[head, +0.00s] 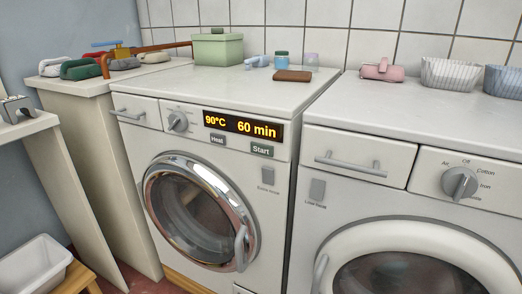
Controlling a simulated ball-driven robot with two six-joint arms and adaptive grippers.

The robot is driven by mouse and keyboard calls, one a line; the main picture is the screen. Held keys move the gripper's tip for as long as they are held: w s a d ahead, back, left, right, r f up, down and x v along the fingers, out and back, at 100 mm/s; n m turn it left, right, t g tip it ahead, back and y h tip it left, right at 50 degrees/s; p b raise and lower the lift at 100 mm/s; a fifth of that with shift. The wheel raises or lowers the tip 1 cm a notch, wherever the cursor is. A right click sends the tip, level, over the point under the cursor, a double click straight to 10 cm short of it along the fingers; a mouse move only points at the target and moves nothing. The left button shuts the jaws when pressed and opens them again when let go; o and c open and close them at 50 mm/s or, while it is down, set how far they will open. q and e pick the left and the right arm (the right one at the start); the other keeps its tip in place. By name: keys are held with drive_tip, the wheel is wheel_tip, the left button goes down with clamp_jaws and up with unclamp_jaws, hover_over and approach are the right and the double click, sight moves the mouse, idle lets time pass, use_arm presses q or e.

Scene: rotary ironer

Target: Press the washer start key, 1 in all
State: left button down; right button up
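The washer (275,200) stands in the middle of the head view, with a chrome-ringed round door (200,210) that looks shut. The display (243,127) is lit and reads 90°C and 60 min in yellow. A grey "Heat" key (217,140) sits left of the start key. Nothing covers the start key. Neither of my grippers shows in the head view.
A dial (178,122) and a drawer handle (128,114) sit left of the display. A second machine (400,210) with its own dial (460,183) stands to the right. A green box (217,49) and small items stand on top. The space before the washer front looks clear.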

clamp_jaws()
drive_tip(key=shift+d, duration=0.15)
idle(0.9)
